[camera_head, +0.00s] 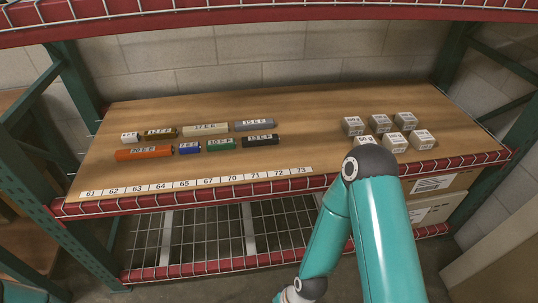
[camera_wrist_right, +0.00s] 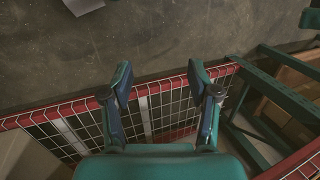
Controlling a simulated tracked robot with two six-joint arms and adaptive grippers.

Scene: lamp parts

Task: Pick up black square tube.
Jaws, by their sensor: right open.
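The black square tube (camera_head: 260,140) lies on the wooden shelf, at the right end of the front row of tubes, with a white label on its top. My right arm rises in the head view in front of the shelf, and its gripper is not visible there. In the right wrist view my right gripper (camera_wrist_right: 163,88) is open and empty, with the wire lower shelf and the floor behind its fingers. The black tube does not show in that view. My left gripper is in neither view.
Beside the black tube lie a green tube (camera_head: 221,144), a blue tube (camera_head: 190,148) and an orange tube (camera_head: 144,153). A grey tube (camera_head: 255,125) lies behind it. Several grey-white boxes (camera_head: 380,123) stand at right. A numbered strip (camera_head: 200,182) runs along the front; the wood between is clear.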

